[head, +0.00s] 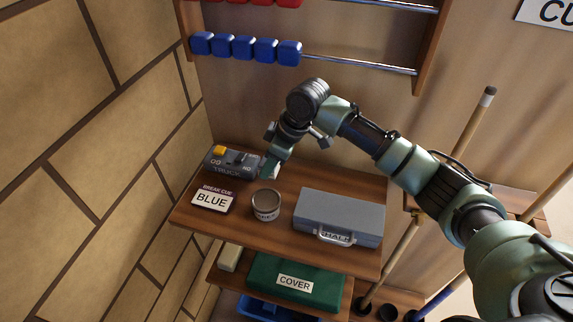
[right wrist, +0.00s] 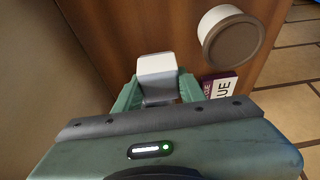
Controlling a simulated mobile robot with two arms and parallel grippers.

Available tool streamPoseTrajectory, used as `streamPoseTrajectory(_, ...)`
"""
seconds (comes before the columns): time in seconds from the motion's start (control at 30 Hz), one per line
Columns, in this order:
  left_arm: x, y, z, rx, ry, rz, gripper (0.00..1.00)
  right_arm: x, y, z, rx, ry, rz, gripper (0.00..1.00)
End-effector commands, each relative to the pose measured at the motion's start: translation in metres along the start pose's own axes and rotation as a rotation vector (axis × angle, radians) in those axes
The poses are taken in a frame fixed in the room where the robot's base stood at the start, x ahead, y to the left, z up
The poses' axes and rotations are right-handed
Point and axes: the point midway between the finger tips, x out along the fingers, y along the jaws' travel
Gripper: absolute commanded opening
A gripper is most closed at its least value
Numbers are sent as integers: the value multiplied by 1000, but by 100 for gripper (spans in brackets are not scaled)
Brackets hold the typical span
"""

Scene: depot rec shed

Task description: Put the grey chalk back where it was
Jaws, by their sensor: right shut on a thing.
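In the right wrist view my right gripper (right wrist: 158,91) is shut on a small block with a pale top and grey sides, which looks like the grey chalk (right wrist: 157,66). In the head view the fingers mostly hide it. I cannot tell whether it touches the shelf. My left gripper is not in view.
A green COVER box (head: 262,275) is below. Cues (head: 466,132) stand at right.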

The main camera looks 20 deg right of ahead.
Motion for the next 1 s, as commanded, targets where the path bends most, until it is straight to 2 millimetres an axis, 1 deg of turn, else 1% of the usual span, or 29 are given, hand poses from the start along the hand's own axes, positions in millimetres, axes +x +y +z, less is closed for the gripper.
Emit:
streamPoseTrajectory(0.03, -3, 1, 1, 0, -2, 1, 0, 0, 3, 7, 3, -2, 0, 7)
streamPoseTrajectory(0.27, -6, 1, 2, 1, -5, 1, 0, 2, 11, 22, 2, 0, -1, 7)
streamPoseTrajectory(0.33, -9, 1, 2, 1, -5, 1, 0, 3, 14, 30, 3, -1, -1, 7)
streamPoseTrajectory(0.4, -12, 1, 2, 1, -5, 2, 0, 7, 18, 39, 4, -2, -1, 7)
streamPoseTrajectory(0.5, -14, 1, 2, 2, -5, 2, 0, 12, 21, 47, 2, -1, -1, 7)
streamPoseTrajectory(0.83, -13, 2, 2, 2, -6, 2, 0, 15, 21, 48, 1, 1, 0, 7)
streamPoseTrajectory(0.87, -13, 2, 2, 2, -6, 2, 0, 16, 21, 48, 0, 1, 0, 42)
streamPoseTrajectory(0.9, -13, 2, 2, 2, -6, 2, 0, 16, 21, 48, 0, 1, 0, 53)
streamPoseTrajectory(0.93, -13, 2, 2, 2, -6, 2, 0, 16, 21, 48, 0, 1, 0, 61)
streamPoseTrajectory(1.0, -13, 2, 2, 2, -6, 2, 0, 15, 21, 48, 0, 1, 0, 61)
